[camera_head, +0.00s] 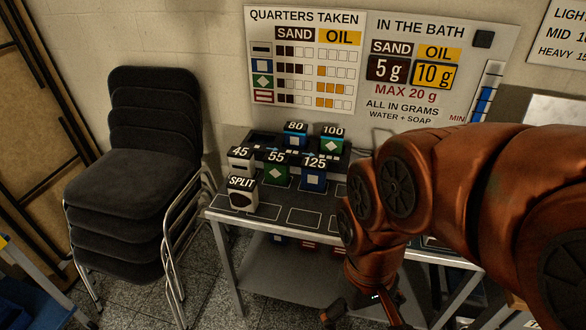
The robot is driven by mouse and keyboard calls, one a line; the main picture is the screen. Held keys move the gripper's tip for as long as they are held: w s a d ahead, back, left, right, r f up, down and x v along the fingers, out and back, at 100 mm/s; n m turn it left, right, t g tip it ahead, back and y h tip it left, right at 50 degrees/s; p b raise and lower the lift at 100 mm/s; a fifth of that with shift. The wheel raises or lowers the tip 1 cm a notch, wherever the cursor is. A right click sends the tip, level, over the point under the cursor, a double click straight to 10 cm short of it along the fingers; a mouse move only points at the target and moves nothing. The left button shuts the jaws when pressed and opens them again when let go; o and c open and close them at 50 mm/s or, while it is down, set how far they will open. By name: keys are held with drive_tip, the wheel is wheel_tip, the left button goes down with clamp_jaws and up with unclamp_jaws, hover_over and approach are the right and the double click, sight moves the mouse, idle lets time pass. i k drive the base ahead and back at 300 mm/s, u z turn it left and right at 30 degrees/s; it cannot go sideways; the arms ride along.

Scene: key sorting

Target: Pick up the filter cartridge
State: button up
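No single thing is marked as the filter cartridge, so I cannot tell which it is. The white 45 block (240,163) is behind SPLIT. My gripper (362,314) points down at the bottom edge, apart from these blocks. Its fingertips do not show clearly.
Stacked black chairs (135,170) stand left of the table. A lower shelf (275,275) is under it, with partly hidden red-marked things (308,245). A chart board (305,60) is on the wall. My arm hides the table's right part.

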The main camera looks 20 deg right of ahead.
sight(241, 159)
drive_tip(key=u, duration=0.5)
drive_tip(key=i, duration=0.45)
drive_tip(key=u, duration=1.4)
